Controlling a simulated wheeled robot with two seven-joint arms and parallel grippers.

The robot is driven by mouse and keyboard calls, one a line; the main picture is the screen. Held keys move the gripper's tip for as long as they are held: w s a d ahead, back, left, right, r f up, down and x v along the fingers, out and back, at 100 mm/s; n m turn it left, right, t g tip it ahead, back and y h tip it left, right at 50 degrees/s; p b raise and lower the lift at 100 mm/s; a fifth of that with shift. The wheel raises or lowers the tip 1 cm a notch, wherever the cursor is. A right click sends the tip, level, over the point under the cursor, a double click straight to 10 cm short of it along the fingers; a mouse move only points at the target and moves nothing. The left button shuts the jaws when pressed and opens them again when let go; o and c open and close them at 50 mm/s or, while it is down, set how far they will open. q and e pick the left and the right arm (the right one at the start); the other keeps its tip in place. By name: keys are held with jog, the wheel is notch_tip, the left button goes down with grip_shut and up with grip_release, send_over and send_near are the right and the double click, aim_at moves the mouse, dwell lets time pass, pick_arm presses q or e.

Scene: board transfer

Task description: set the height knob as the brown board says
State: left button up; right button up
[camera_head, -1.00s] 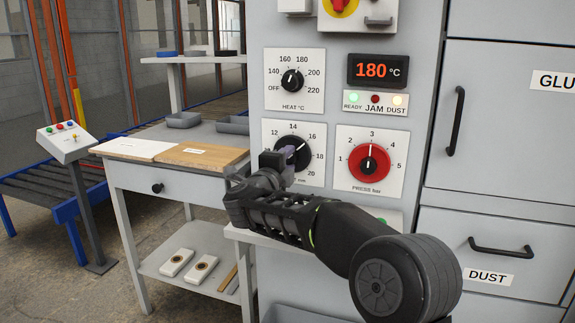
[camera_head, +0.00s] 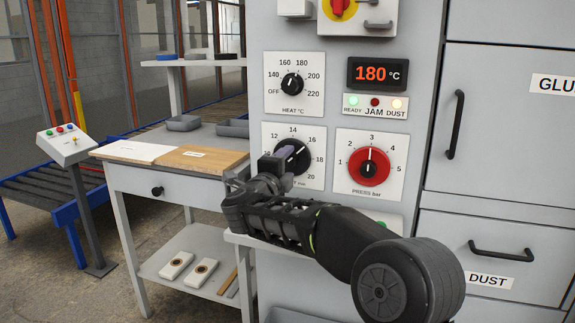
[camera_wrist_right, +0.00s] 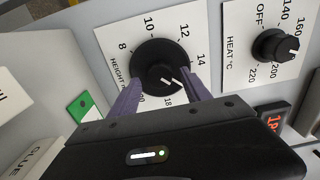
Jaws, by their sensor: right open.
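The black height knob (camera_head: 300,152) sits on a white dial plate on the grey machine front. My right gripper (camera_head: 285,166) is in front of its left part, with open purple-grey fingers. In the right wrist view, the knob (camera_wrist_right: 158,62) lies beyond the spread fingertips (camera_wrist_right: 160,88), one to each side of its lower part. White marks show on the knob's lower right, towards the high numbers; the exact setting is unclear. The brown board (camera_head: 203,158) lies on the side table; its small label is too small to read. My left gripper is out of view.
The heat knob (camera_head: 291,83) is above the height dial, and the red pressure knob (camera_head: 369,164) is close on its right. A white board (camera_head: 138,150) lies beside the brown one. Grey trays (camera_head: 183,123) stand behind.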

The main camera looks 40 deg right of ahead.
jog(key=v, duration=0.7)
jog(key=shift+s+a+r+p, duration=0.1)
jog(key=shift+p, duration=0.2)
